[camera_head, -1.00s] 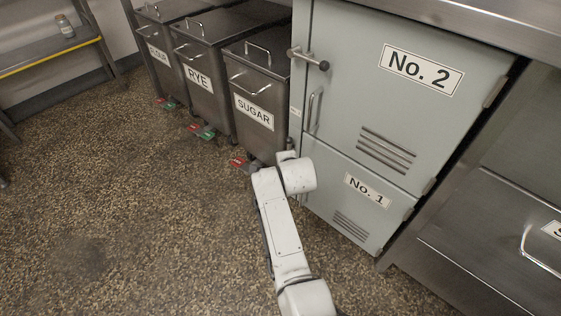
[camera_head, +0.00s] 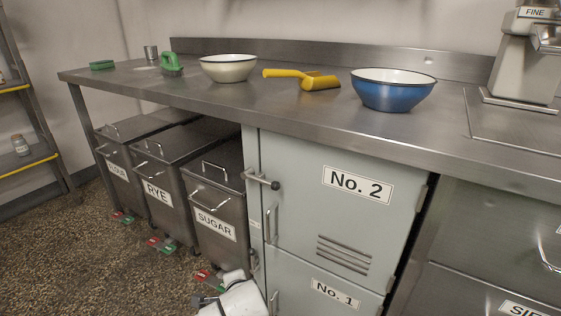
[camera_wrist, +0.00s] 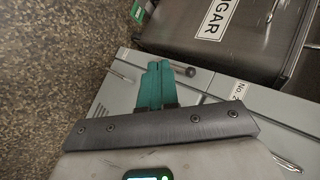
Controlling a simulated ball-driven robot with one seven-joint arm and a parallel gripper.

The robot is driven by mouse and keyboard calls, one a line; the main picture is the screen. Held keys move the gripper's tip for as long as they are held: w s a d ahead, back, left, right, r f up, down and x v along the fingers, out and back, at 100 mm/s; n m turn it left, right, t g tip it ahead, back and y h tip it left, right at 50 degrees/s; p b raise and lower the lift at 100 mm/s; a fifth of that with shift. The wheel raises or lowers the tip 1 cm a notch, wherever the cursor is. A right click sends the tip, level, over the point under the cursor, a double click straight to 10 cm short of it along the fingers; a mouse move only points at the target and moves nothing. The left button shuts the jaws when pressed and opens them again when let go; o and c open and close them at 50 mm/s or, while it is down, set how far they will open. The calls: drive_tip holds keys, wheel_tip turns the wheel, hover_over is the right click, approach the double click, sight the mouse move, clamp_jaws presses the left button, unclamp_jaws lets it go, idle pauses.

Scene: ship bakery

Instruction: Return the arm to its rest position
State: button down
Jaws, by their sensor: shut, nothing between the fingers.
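My gripper (camera_wrist: 159,67) shows in the wrist view with its two teal fingers together and nothing between them. The fingers point toward the upper part of that view. Behind them are the pale green cabinet (camera_wrist: 125,75) and the cabinet's handle bar with a dark knob (camera_wrist: 190,71). I cannot tell how far the fingers are from the cabinet. In the head view my white arm shows only at the bottom edge, low in front of the cabinet (camera_head: 295,170). Most of the arm is below the picture.
Metal bins stand left of the cabinet, including the sugar bin (camera_head: 217,200) and the rye bin (camera_head: 165,200). The steel counter (camera_head: 300,115) holds a cream bowl (camera_head: 229,68), a yellow scoop (camera_head: 318,82) and a blue bowl (camera_head: 392,92). The speckled floor (camera_head: 60,260) at left is clear.

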drive_tip(key=s+d+f+n+g+h, duration=0.15)
drive_tip(key=s+d, duration=0.25)
drive_tip(key=d, duration=0.6)
drive_tip(key=s+d+f+n+h, duration=0.1)
drive_tip(key=s+d+f+n, duration=0.15)
drive_tip(key=d, duration=0.65)
drive_tip(key=s+d+f+n+g+h, duration=0.1)
drive_tip(key=s+d+f+h, duration=0.2)
drive_tip(key=d, duration=0.7)
drive_tip(key=s+d+n+g, duration=0.1)
drive_tip(key=s+d+n, duration=0.1)
drive_tip(key=s+d, duration=0.4)
drive_tip(key=s+d+n+g, duration=0.1)
drive_tip(key=s+d, duration=0.3)
drive_tip(key=s, duration=0.4)
drive_tip(key=s+d+r+n+g+y, duration=0.1)
drive_tip(key=s+d+r+n+g, duration=0.1)
drive_tip(key=s, duration=0.6)
drive_tip(key=s+d+r+n+g, duration=0.1)
drive_tip(key=s+n, duration=0.1)
drive_tip(key=s, duration=0.7)
wheel_tip(320, 180, up, 31)
drive_tip(key=p, duration=3.1)
drive_tip(key=shift+w, duration=0.1)
